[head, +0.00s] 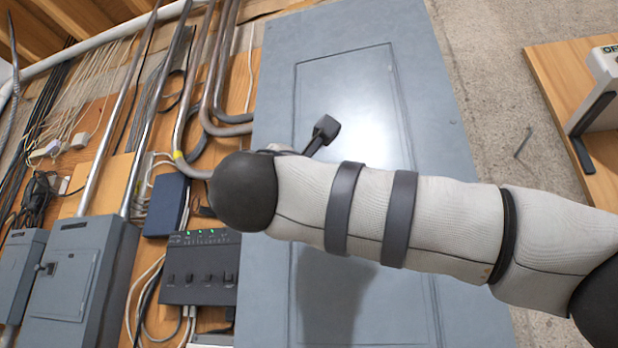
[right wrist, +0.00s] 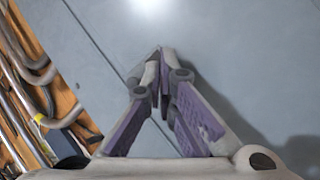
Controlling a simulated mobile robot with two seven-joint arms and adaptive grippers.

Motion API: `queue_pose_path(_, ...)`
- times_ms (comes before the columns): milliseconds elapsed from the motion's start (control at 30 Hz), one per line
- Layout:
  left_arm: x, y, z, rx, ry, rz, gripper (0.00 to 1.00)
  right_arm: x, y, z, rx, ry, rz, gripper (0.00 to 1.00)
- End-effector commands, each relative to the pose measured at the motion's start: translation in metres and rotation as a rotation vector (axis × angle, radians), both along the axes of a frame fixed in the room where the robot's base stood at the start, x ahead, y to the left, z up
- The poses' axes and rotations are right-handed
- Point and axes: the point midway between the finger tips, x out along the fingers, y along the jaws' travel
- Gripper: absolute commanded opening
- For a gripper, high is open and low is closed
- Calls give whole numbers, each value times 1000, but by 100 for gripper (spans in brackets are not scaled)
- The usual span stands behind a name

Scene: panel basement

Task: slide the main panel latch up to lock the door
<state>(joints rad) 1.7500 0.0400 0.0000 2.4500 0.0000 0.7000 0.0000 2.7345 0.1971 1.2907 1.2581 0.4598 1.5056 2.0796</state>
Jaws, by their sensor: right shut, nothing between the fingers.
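The main panel (head: 345,70) is a large blue-grey metal door with a raised inner rectangle, and it appears closed. My right arm comes in from the right across it, and its rounded dark joint covers the door's left edge. My right gripper (right wrist: 160,55) is shut and empty in the right wrist view, with its tips in front of the grey panel (right wrist: 235,50), near a seam. I cannot tell whether the tips touch it. I cannot make out the main panel latch in either view. My left gripper is not in view.
A dark grey switch box (head: 200,268) and a smaller grey breaker panel (head: 65,280) stand left of the door. Metal conduits (head: 205,80) and loose cables line the wooden backing. A bare concrete wall (head: 480,60) and a wooden board (head: 560,90) lie to the right.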

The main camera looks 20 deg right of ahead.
Motion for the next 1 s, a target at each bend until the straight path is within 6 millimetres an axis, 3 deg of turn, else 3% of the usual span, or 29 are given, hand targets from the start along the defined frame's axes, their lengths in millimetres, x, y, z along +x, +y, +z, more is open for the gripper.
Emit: queue_pose_path(1000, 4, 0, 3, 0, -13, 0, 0, 0, 0, 11, -1, 0, 0, 0)
